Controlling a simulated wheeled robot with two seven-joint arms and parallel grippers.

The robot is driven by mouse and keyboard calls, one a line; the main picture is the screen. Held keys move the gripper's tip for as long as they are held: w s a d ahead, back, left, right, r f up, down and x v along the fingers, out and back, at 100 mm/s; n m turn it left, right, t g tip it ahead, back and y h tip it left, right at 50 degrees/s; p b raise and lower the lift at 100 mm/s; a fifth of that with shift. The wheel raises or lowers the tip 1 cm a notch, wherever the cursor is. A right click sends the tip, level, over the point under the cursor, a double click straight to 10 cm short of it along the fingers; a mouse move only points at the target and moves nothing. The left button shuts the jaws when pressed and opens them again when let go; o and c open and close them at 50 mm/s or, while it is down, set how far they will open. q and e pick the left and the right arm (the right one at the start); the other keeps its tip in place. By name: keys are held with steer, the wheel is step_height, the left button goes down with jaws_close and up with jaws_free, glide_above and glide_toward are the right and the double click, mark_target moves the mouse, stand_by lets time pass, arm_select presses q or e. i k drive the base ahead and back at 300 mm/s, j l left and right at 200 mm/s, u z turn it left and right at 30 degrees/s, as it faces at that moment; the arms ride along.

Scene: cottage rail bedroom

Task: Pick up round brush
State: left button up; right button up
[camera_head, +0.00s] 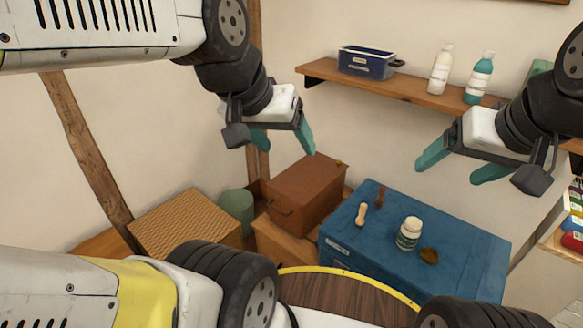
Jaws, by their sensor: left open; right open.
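A blue chest (345,240) stands below and between my grippers. On its top lie a small brown roundish thing (429,256), a pale wooden handle-like piece (362,215) and a thin reddish-brown stick (380,197). I cannot tell for sure which of these is the round brush; the brown roundish thing may be it. My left gripper (285,143) is open and empty, in the air up and to the left of the chest. My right gripper (453,172) is open and empty, in the air above the chest's right part. Neither touches anything.
A white-capped jar (409,233) stands on the chest close to the brown thing. A brown box (306,190) and a woven box (185,222) stand to the left. A wall shelf (415,93) behind holds a blue tin (366,63) and bottles (441,70).

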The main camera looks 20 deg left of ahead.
mark_target(379, 202)
steer(key=i+j+z, duration=0.55)
steer(key=j+z, duration=0.25)
